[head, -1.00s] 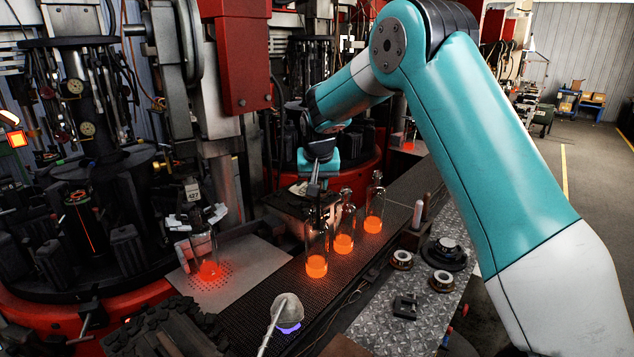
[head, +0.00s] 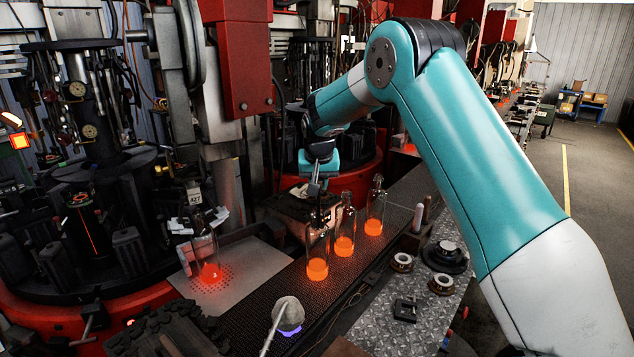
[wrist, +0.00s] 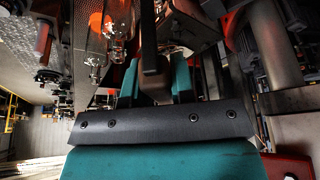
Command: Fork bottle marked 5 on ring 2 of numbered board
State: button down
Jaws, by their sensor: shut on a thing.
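Three clear bottles with glowing orange bases stand in a row on the dark conveyor: a near one (head: 317,262), a middle one (head: 345,238) and a far one (head: 375,215). A fourth glowing bottle (head: 209,262) stands on a perforated plate at the left. I cannot read a 5 on any bottle. My gripper (head: 319,172) is above and behind the near bottle, shut on a dark, slim tool. In the wrist view the tool (wrist: 149,45) rises from between the teal fingers; its far end is hidden. I cannot make out a numbered board or rings.
The perforated plate (head: 250,275) lies left of the conveyor (head: 270,308). A dark mould machine (head: 85,250) fills the left. A grey cup-shaped tool (head: 288,312) is at the near end. Metal rings (head: 402,262) lie on a tread-plate bench (head: 385,325) at right.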

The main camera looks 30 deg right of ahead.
jog(key=shift+r+p, duration=0.6)
jog(key=shift+r, duration=0.4)
jog(key=shift+r+p, duration=2.15)
jog(key=shift+r, duration=1.2)
jog(key=shift+s+d+f+b, duration=0.1)
jog(key=shift+s+d+b, duration=0.15)
jog(key=shift+s+b, duration=0.25)
jog(key=s+d+b, duration=0.2)
jog(key=s+d, duration=0.5)
jog(key=s, duration=1)
jog(key=s+d+b, duration=0.3)
jog(key=s+d, duration=0.4)
jog(key=s, duration=1.1)
jog(key=s+d+b, duration=0.2)
jog(key=s+d, duration=0.5)
jog(key=s, duration=1)
jog(key=shift+s+d, duration=0.25)
jog(key=shift+s, duration=0.1)
